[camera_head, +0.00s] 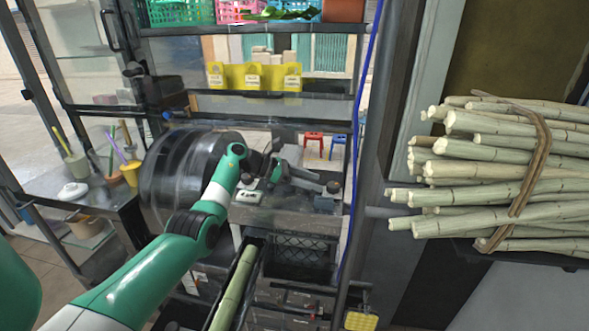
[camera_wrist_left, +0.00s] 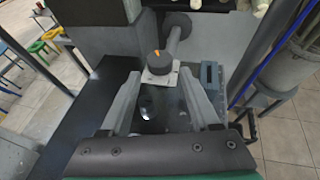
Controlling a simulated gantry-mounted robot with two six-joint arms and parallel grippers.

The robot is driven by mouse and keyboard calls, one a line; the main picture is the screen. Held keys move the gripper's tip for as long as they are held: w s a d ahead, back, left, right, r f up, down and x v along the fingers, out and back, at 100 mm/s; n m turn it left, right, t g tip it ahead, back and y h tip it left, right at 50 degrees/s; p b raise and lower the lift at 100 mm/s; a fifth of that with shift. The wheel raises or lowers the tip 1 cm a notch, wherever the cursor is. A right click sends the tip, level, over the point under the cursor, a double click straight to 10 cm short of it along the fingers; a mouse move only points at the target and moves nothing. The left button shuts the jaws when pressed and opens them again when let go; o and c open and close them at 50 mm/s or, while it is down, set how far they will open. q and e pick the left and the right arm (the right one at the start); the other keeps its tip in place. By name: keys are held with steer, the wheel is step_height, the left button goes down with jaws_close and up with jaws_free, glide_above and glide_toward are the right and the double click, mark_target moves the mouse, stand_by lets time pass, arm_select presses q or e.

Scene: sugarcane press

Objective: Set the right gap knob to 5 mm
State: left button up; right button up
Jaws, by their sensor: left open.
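The right gap knob (camera_head: 333,187) is a small dark round knob on a pale square plate on top of the press. In the left wrist view the knob (camera_wrist_left: 159,64) has an orange mark on its top, and I cannot read any scale around it. My left gripper (camera_head: 312,180) reaches across the press from the left. In the left wrist view my left gripper (camera_wrist_left: 160,77) is open, with one finger to each side of the knob and the knob just beyond the tips. It holds nothing. My right gripper is not in view.
A large dark drum (camera_head: 180,175) stands left of the knob. A sugarcane stalk (camera_head: 235,290) lies in a chute at the front. A bundle of cane (camera_head: 500,170) fills the right side. A blue cable (camera_head: 362,100) runs down beside the press.

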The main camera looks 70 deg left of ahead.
arm_select(q)
steer(key=p+v, duration=0.1)
steer(key=v, duration=0.5)
steer(key=shift+s+a, duration=0.15)
steer(key=shift+s, duration=0.15)
